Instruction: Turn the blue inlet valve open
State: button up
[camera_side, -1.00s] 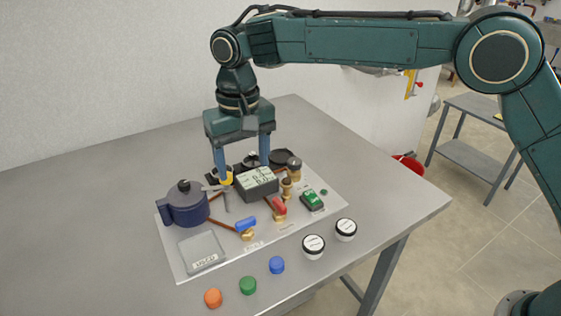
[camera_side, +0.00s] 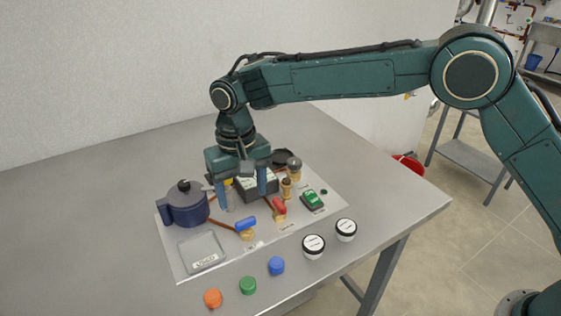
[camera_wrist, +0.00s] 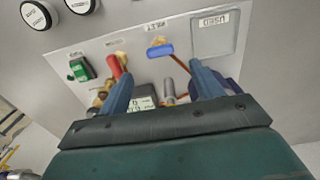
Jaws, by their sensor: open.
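The blue inlet valve has a blue lever handle (camera_side: 245,223) on a brass body (camera_side: 248,235), on the light panel in front of the display box. In the wrist view the blue handle (camera_wrist: 160,50) lies crosswise, beyond my fingertips and between them in the picture. My gripper (camera_side: 242,200) is open and points down, behind and above the blue valve and apart from it. In the wrist view my gripper (camera_wrist: 158,73) shows both blue fingers spread, with nothing held between them.
A red-handled valve (camera_side: 279,208) stands right of the blue one. A dark blue pot (camera_side: 186,205) is at left, a display box (camera_side: 257,188) behind, and a green device (camera_side: 313,200) at right. A tray labelled USED (camera_side: 203,252) lies in front. Coloured caps line the table's front.

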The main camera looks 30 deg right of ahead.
aim_at(245, 220)
notch_tip(245, 220, down, 8)
jog(key=shift+r, duration=0.25)
jog(key=c, duration=1)
